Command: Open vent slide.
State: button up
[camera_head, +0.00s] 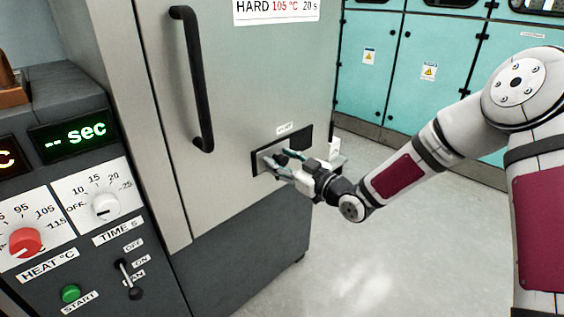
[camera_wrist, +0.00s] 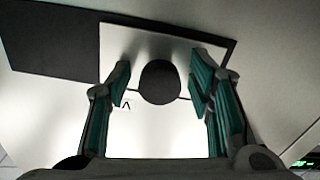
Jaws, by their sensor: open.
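The vent slide (camera_head: 261,162) is a light metal plate at the left end of a dark slot (camera_head: 302,139) in the grey cabinet's front, under a small label. In the wrist view the plate (camera_wrist: 125,45) fills the middle, with a round dark knob (camera_wrist: 160,82) on it and the dark slot (camera_wrist: 50,45) to its left. My gripper (camera_head: 277,160) is at the plate, its teal-padded fingers apart. In the wrist view one finger is on each side of the knob, with gaps between.
A black vertical handle (camera_head: 192,80) is on the cabinet door, up and left of the slot. A control panel with a red heat knob (camera_head: 25,242) and a time knob (camera_head: 105,206) stands at left. Teal cabinets (camera_head: 430,75) stand behind. The floor (camera_head: 370,250) at right is clear.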

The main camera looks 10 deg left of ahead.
grip_shut()
jog(key=w+d, duration=0.4)
jog(key=w, duration=0.1)
jog(key=w+d, duration=0.2)
jog(key=w, duration=0.1)
jog(key=shift+w+d, duration=0.1)
jog(key=shift+d, duration=0.1)
